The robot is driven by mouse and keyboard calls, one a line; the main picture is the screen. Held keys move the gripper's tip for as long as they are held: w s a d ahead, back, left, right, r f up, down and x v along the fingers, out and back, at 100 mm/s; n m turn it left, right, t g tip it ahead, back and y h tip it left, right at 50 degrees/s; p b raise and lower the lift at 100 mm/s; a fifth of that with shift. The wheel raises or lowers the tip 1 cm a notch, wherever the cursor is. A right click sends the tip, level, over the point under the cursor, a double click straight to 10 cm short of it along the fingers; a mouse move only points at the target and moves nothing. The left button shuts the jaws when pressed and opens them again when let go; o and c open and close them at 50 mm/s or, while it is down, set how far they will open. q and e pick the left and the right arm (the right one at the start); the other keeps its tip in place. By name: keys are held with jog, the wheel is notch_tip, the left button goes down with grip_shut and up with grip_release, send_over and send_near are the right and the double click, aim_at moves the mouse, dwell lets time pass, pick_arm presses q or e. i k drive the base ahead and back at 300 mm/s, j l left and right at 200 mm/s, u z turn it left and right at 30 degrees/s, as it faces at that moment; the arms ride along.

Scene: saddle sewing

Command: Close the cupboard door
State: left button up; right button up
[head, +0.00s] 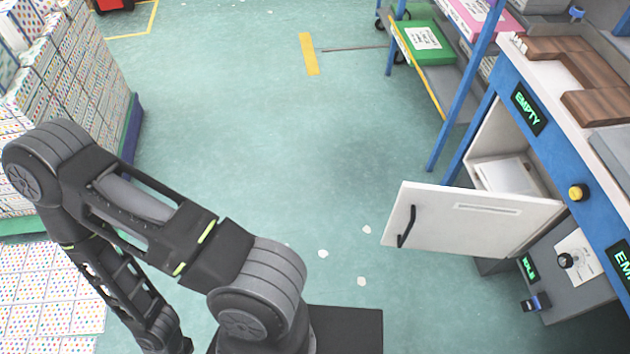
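The cupboard door (470,222) is a white panel standing wide open at the right, swung out from the blue-framed workbench. Its black handle (406,227) is near the door's left, free edge. Behind it the cupboard interior (500,140) shows, with a white item (506,175) inside. My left arm comes in from the left and bends down to the bottom edge; its gripper is out of the picture. My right arm and gripper do not show. Nothing of mine touches the door.
A workbench (508,75) with brown blocks (565,48) on top runs along the right. A grey drawer (565,270) is below the door. A blue shelf rack (440,95) stands behind. Stacked dotted boxes (60,75) fill the left.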

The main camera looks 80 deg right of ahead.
aim_at(427, 218)
jog(key=z, duration=4.3)
